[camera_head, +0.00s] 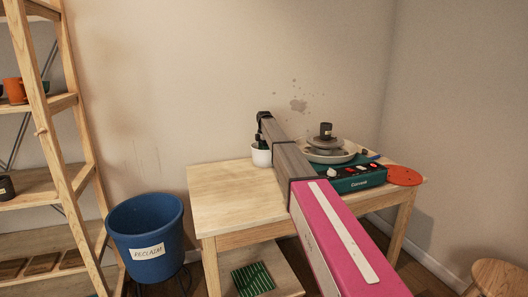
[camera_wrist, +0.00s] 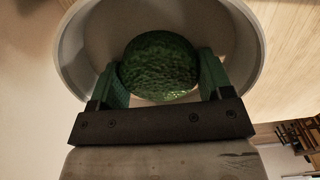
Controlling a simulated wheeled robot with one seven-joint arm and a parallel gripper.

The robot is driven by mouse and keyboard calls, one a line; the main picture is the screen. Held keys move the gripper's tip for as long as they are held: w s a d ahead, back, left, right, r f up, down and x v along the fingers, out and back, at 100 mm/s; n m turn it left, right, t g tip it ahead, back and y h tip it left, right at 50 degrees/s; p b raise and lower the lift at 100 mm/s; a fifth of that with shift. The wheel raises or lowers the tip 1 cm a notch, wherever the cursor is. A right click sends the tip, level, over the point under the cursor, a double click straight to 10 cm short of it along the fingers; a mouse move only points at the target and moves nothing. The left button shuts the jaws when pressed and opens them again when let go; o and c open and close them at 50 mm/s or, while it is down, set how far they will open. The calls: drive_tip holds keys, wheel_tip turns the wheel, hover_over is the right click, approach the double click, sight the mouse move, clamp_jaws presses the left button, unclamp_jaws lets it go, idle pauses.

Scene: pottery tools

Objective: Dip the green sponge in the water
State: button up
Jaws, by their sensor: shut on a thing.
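The green sponge (camera_wrist: 158,62) is rounded and dark green with a rough, shiny surface. My gripper (camera_wrist: 162,76) is shut on it, with one green finger on each side. The sponge and fingertips appear within the rim of a white container (camera_wrist: 72,48) in the wrist view; how deep they are I cannot tell. In the head view the white container (camera_head: 261,157) stands upright at the table's back edge, and my gripper (camera_head: 261,138) points down at it. The sponge is hidden there. No water surface can be made out.
The wooden table (camera_head: 225,188) is bare on its left. A blue bucket (camera_head: 140,222) and wooden shelves (camera_head: 62,130) are at the left.

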drive_tip(key=shift+r, duration=4.85)
drive_tip(key=s+d+f+m, duration=0.1)
drive_tip(key=s+d+f, duration=0.15)
drive_tip(key=s, duration=1.75)
drive_tip(key=s+d+f, duration=0.1)
drive_tip(key=s+f, duration=0.2)
drive_tip(key=s, duration=1.8)
drive_tip(key=w+d+f, duration=0.2)
drive_tip(key=d, duration=0.1)
drive_tip(key=w+d+f, duration=0.2)
drive_tip(key=d, duration=0.1)
drive_tip(key=w+d+f, duration=0.2)
drive_tip(key=d, duration=0.2)
drive_tip(key=shift+d+f, duration=0.1)
drive_tip(key=shift+f, duration=2.2)
drive_tip(key=shift+f, duration=0.2)
drive_tip(key=o, duration=0.7)
